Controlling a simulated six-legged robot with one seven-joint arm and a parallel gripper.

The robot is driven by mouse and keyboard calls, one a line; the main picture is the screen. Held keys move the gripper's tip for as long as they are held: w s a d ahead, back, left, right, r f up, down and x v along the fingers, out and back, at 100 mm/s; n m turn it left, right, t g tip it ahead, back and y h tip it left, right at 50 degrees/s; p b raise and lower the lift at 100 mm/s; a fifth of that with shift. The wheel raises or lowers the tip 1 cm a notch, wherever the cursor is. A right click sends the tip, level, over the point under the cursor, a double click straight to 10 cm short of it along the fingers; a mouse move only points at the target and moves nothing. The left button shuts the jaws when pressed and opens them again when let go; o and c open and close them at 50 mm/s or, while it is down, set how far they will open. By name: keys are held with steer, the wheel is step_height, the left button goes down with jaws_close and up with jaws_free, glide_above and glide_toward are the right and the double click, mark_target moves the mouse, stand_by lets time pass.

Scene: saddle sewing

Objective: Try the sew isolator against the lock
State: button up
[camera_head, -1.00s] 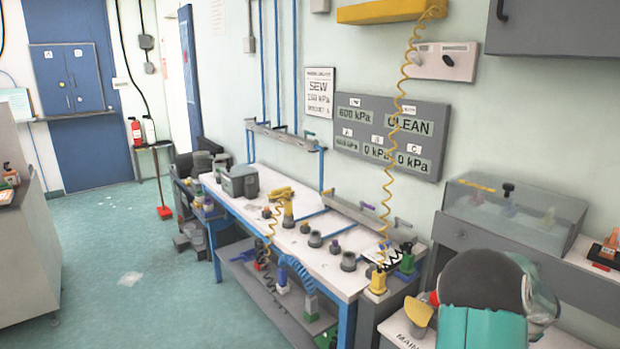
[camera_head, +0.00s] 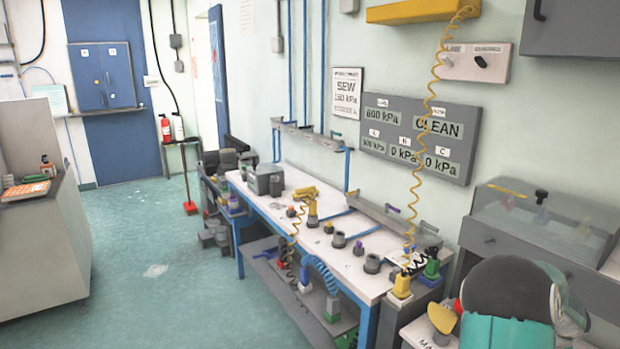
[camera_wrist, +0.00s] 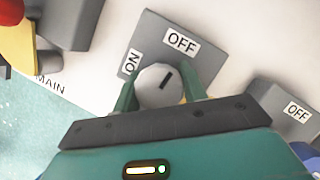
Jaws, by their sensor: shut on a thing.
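In the wrist view a round pale knob (camera_wrist: 155,88) with a dark pointer mark sits on a grey plate (camera_wrist: 172,28). The plate carries an OFF label above the knob and an ON label at its left. My gripper (camera_wrist: 158,92) is shut on the knob, with one green finger on each side. In the head view my teal wrist is at the bottom right and hides the knob and fingertips.
A yellow lever (camera_head: 441,319) stands left of my wrist, near the MAIN label (camera_wrist: 50,85). Another grey plate marked OFF (camera_wrist: 285,108) is at the right of the wrist view. A long workbench (camera_head: 290,215) and a pressure board (camera_head: 420,135) are beyond.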

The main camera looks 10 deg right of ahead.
steer(key=shift+m+h, duration=0.4)
steer(key=shift+m, duration=0.7)
stand_by(0.3)
steer(key=o, duration=1.1)
steer(key=shift+c, duration=0.2)
steer(key=shift+r, duration=2.5)
steer(key=shift+g, duration=0.3)
steer(key=shift+n+t+y, duration=0.4)
steer(key=shift+n+y, duration=0.2)
steer(key=shift+n, duration=1)
